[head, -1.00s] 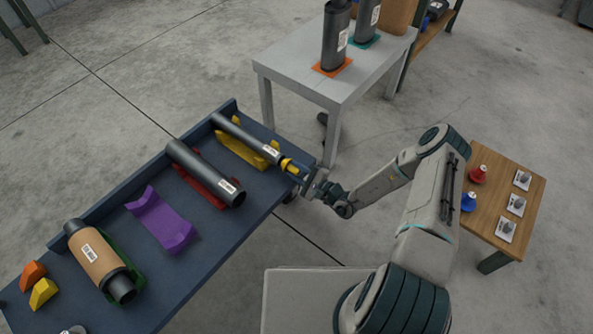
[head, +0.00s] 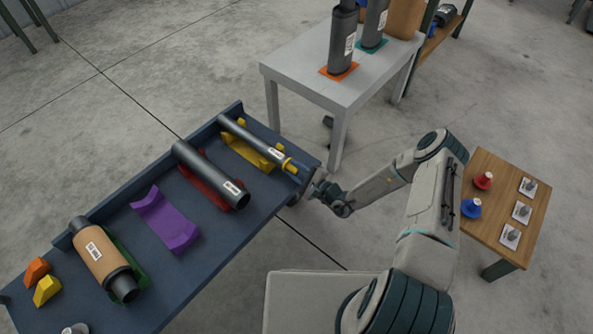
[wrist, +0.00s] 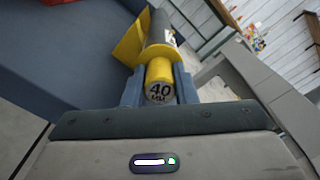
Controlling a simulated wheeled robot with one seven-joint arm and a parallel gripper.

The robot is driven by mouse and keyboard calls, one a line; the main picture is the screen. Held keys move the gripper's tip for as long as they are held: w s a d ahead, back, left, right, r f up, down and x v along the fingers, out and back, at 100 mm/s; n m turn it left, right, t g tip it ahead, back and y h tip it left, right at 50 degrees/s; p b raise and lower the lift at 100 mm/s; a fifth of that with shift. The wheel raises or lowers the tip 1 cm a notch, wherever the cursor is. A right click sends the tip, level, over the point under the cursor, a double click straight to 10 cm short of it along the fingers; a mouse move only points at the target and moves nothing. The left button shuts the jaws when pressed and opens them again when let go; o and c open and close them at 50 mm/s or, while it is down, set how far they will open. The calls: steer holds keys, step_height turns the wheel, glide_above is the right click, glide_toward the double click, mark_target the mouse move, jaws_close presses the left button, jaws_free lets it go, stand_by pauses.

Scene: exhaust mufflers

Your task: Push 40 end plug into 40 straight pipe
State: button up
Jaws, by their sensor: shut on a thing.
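The 40 straight pipe (head: 246,135) is a slim dark grey tube with a white label. It lies in a yellow cradle (head: 258,160) at the far right end of the blue bench. The 40 end plug (head: 289,164) is yellow and sits at the pipe's near end, in line with it. My gripper (head: 300,173) is shut on the plug from its outer end. In the wrist view the plug (wrist: 160,88), marked 40 MM, is between the two blue fingers, with the pipe (wrist: 160,28) directly beyond it. How deep the plug sits inside the pipe is hidden.
A thicker pipe (head: 210,174) lies in a red cradle beside the yellow one. A purple cradle (head: 166,220) is empty. A brown muffler (head: 103,258) lies further left. A white table (head: 345,82) with upright cylinders stands behind, and a wooden table (head: 508,190) stands right.

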steer(key=o, duration=1.1)
steer(key=shift+c, duration=0.2)
steer(key=p+v, duration=0.3)
steer(key=v, duration=1)
steer(key=shift+s+d+p, duration=0.25)
steer(key=shift+p, duration=0.15)
steer(key=s+r+n+g+h+p, duration=0.15)
steer(key=r+n+g+p, duration=0.5)
steer(key=r, duration=1.05)
steer(key=s+r+n+g+p, duration=0.3)
steer(key=r+n+g+p, duration=0.3)
steer(key=r, duration=1.1)
steer(key=s+d+r+n+t+h+p, duration=0.1)
steer(key=s+r+h+p, duration=0.3)
steer(key=r, duration=0.9)
steer(key=s+d+r+n+t+h+p, duration=0.1)
steer(key=s+d+r+t+h+p, duration=0.1)
steer(key=r+p, duration=0.5)
steer(key=s+d+r+n+t+h+p, duration=0.1)
steer(key=s+d+r+h+p, duration=0.3)
steer(key=r, duration=1.4)
steer(key=s+h+p, duration=0.1)
steer(key=s+h, duration=0.1)
steer(key=s, duration=0.2)
steer(key=shift+r+h, duration=0.3)
steer(key=shift+h, duration=0.05)
